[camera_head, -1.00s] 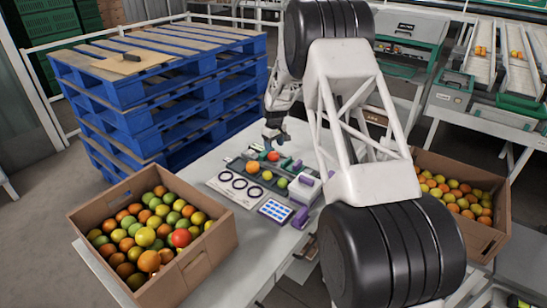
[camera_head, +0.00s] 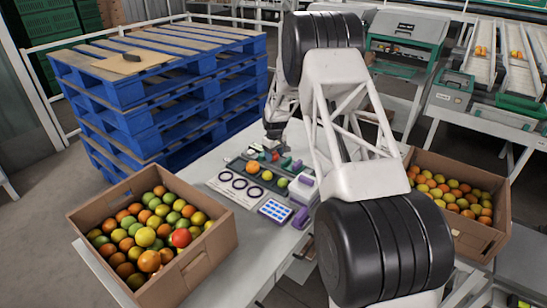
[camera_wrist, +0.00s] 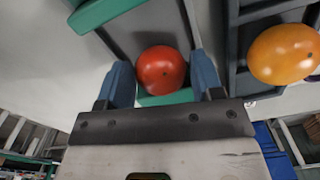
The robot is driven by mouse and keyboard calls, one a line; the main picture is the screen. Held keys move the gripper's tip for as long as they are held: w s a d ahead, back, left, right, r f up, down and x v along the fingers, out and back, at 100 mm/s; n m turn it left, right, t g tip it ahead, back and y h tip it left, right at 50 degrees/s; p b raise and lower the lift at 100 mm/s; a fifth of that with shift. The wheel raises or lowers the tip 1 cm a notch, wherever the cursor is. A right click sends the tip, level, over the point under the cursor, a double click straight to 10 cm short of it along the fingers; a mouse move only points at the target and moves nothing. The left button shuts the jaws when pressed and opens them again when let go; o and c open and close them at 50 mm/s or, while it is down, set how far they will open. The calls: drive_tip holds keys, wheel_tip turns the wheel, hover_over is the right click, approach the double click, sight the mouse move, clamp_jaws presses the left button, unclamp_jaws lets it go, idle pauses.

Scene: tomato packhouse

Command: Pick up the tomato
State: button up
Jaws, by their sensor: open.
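A red tomato (camera_wrist: 161,70) shows in the wrist view between the two blue fingers of my gripper (camera_wrist: 163,72). The fingers stand open on either side of it, and a gap shows beside it. In the head view the red tomato (camera_head: 275,156) is small on the dark tray (camera_head: 240,163), and my gripper (camera_head: 270,146) is right at it from above. Whether the fingers touch the tomato cannot be told.
An orange tomato (camera_wrist: 284,54) lies beside the right finger. A yellow tomato (camera_head: 267,175) and a green one (camera_head: 282,183) sit on the same tray. A cardboard box (camera_head: 200,262) of tomatoes stands front left, another box (camera_head: 470,238) right. Blue pallets (camera_head: 150,125) stand behind.

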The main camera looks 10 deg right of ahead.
drive_tip(key=shift+f, duration=0.35)
idle(0.3)
drive_tip(key=c, duration=0.3)
drive_tip(key=shift+c, duration=0.2)
drive_tip(key=shift+r, duration=0.8)
wheel_tip(320, 180, up, 2)
drive_tip(key=shift+r, duration=0.1)
drive_tip(key=s, duration=1)
drive_tip(key=s+r, duration=0.1)
drive_tip(key=s, duration=0.5)
drive_tip(key=shift+d+r, duration=0.1)
